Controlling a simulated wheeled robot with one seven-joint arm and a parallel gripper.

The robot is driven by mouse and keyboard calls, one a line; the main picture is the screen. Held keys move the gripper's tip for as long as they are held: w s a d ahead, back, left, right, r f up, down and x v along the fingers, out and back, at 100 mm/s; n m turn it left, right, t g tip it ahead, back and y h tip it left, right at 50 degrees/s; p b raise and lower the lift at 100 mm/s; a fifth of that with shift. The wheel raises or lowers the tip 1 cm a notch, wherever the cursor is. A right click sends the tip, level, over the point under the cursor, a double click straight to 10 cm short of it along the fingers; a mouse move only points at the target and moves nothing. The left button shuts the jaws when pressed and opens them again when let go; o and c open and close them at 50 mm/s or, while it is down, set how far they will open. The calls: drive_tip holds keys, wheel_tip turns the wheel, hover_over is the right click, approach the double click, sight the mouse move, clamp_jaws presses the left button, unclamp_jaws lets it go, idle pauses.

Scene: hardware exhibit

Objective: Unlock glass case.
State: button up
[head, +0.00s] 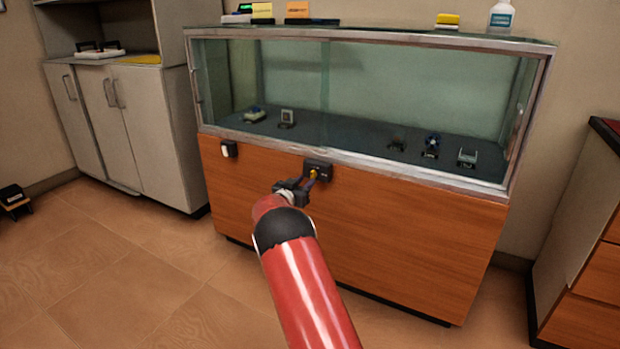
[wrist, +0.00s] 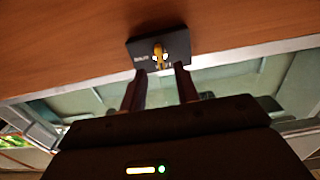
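The glass case (head: 400,85) has a metal frame on an orange-brown wooden base (head: 390,225). A dark lock plate (head: 322,166) is on the front of the base, just under the frame. A yellow key (head: 313,174) sticks out of it. In the wrist view the lock plate (wrist: 178,45) shows upper centre, with the key (wrist: 158,51) in its middle. My gripper (head: 307,183) is in front of the lock. In the wrist view its fingers (wrist: 160,70) are apart, with their tips just short of the key or around it; I cannot tell which. Nothing is visibly gripped.
Several small exhibits stand inside the case. A pale cabinet (head: 125,120) stands at left, a wooden drawer unit (head: 585,265) at right. The tiled floor (head: 130,275) at front left is clear.

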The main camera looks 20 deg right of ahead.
sight(313, 175)
drive_tip(key=shift+x, duration=2.15)
drive_tip(key=shift+c, duration=0.3)
clamp_jaws()
